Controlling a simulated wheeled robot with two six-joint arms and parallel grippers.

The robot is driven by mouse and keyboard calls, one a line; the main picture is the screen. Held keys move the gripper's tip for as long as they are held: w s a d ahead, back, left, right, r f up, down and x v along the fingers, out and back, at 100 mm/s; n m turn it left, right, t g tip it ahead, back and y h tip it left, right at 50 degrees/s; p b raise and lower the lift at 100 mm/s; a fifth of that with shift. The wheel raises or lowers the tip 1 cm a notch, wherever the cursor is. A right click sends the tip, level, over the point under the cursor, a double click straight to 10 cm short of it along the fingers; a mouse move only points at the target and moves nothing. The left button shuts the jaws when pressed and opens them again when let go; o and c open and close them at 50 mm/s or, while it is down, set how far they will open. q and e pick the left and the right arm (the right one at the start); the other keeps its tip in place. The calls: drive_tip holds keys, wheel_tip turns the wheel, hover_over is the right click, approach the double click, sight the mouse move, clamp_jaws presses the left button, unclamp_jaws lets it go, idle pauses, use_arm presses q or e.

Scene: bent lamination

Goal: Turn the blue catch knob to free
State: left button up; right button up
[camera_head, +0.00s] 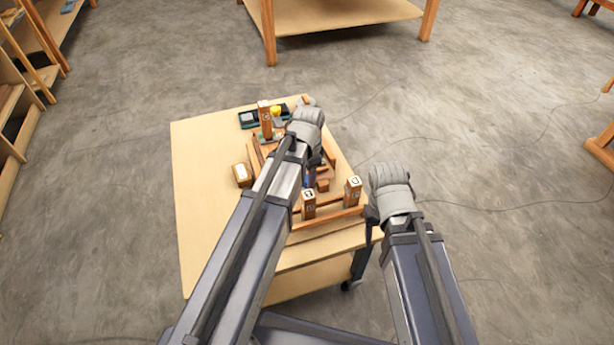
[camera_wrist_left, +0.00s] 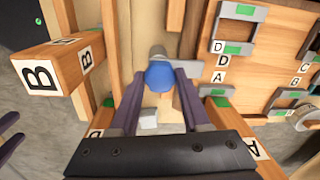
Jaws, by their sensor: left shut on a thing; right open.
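The blue catch knob (camera_wrist_left: 160,76) is in the middle of the left wrist view, in front of a grey metal piece (camera_wrist_left: 186,74) on the wooden fixture. My left gripper (camera_wrist_left: 161,84) has its two purple fingers on either side of the knob and is shut on it.
Wooden posts marked with letters, such as the B post (camera_wrist_left: 62,68), stand close around the left gripper. A lettered panel (camera_wrist_left: 250,70) with grey, green-marked brackets is at its right. The table's left part (camera_head: 205,200) is clear; a dark tray (camera_head: 247,119) sits at the back.

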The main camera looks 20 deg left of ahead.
use_arm(q)
clamp_jaws()
drive_tip(key=shift+n, duration=0.3)
drive_tip(key=n, duration=0.3)
drive_tip(key=shift+n, duration=0.3)
drive_tip(key=n, duration=0.3)
drive_tip(key=shift+n, duration=0.3)
drive_tip(key=n, duration=0.5)
drive_tip(key=shift+w, duration=0.1)
drive_tip(key=shift+n, duration=2.5)
drive_tip(key=shift+g, duration=0.3)
